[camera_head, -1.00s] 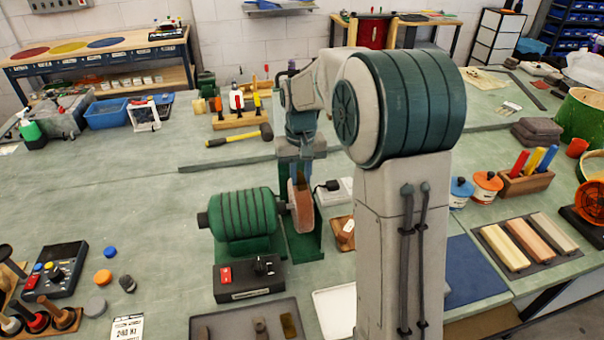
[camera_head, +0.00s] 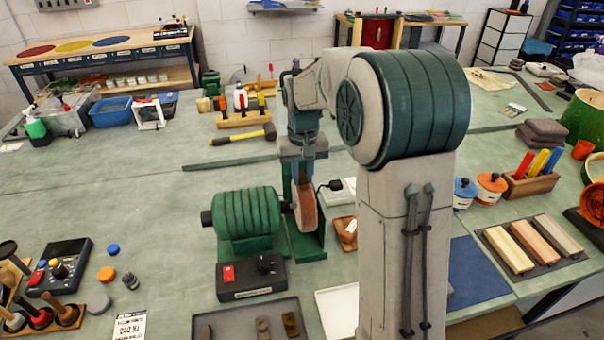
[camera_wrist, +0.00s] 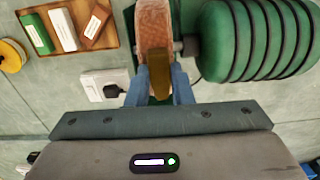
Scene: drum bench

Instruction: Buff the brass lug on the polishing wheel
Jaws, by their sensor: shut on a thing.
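The polishing wheel (camera_head: 304,208) is a tan-orange disc on the right end of the green ribbed motor (camera_head: 248,214). The wheel (camera_wrist: 154,25) and motor (camera_wrist: 255,40) also show in the wrist view. My gripper (camera_wrist: 160,82) is shut on the brass lug (camera_wrist: 159,75), a dull gold piece between the blue fingers. The lug's far end overlaps the wheel's near face in the wrist view; whether they touch is hard to tell. In the head view my gripper (camera_head: 303,178) is just behind the wheel, and the lug is hidden there.
A control box (camera_head: 250,279) with a red switch stands before the motor. A dark tray (camera_head: 215,325) with small pieces is at the front. A wooden tray of bars (camera_wrist: 105,45) and a white plug box (camera_wrist: 88,88) lie beside the wheel.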

